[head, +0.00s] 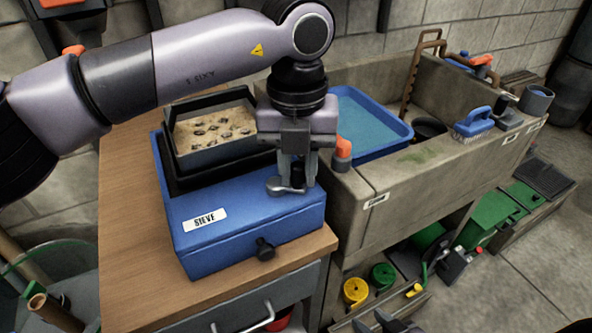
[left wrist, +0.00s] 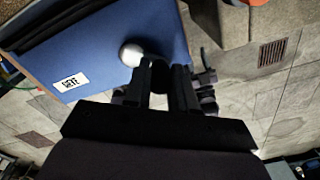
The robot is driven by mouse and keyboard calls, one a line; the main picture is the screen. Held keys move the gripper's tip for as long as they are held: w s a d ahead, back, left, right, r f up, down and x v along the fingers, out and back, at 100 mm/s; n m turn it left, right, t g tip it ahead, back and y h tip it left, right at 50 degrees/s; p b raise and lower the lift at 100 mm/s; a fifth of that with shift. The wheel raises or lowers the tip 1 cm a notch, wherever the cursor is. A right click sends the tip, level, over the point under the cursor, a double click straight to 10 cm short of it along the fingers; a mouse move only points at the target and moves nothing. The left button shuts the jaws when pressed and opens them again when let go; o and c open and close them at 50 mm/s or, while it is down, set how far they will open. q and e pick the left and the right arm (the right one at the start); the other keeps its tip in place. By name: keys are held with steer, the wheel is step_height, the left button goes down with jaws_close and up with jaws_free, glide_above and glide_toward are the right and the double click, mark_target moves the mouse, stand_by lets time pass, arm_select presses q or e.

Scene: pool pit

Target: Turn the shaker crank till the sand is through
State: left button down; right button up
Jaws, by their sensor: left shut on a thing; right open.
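The blue shaker box (head: 245,220), labelled SIEVE, stands on a wooden bench top. Its dark-framed tray (head: 210,155) holds tan sand (head: 217,128) with several dark lumps on top. My left gripper (head: 291,182) is at the box's right end, shut on the crank's handle; the fingers hide most of it. A grey rounded crank part (head: 283,188) shows beside the fingers, and a pale round hub (left wrist: 131,54) shows in the left wrist view, left of the fingers (left wrist: 164,85). Dark tips of my right gripper (head: 388,323) show at the bottom edge, open and empty.
A concrete sink (head: 378,180) stands close right of the box, with a blue tray (head: 408,128) of water and a blue brush (head: 473,122). A black knob (head: 265,249) sticks out of the box front.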

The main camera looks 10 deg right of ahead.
arm_select(q)
steer(key=shift+w+d+r+n, duration=0.1)
steer(key=shift+w+n, duration=0.2)
steer(key=shift+n, duration=0.6)
steer(key=c, duration=0.9)
jaws_free()
steer(key=shift+r+p, duration=0.35)
steer(key=shift+r, duration=3.2)
